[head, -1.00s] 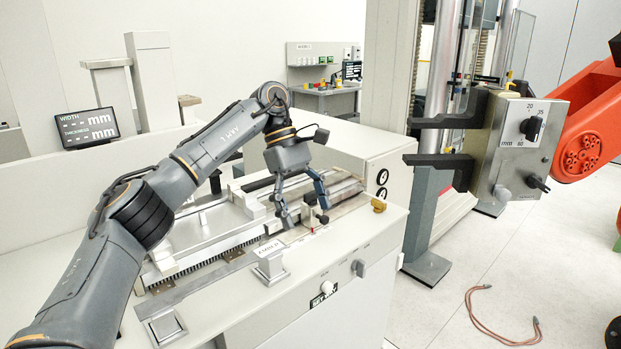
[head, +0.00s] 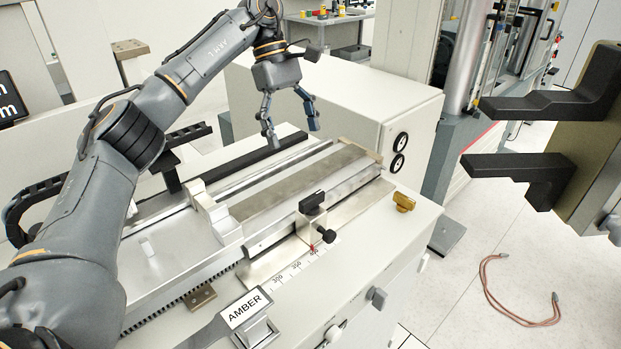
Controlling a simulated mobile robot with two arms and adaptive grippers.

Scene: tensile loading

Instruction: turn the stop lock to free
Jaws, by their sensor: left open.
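The measuring bench (head: 290,190) has a steel slide with a ruler scale (head: 291,274) along its front. A small metal stop sits at the scale's right end, with a black lever (head: 313,202) on top and a round black knob (head: 327,236) on its side. I cannot tell for sure which of the two is the stop lock, and no lock or free marking is readable. A red pointer (head: 311,247) is at the stop's foot. My left gripper (head: 292,140) is open and empty, fingers down, above and behind the stop, apart from it. My right gripper is out of view.
A brass knob (head: 403,201) stands right of the slide. An AMBER label (head: 248,309) is on a holder in front. A white box with dials (head: 375,125) stands behind. Two black jaws (head: 537,105) reach in from the right. A reddish cable (head: 520,318) lies on the floor.

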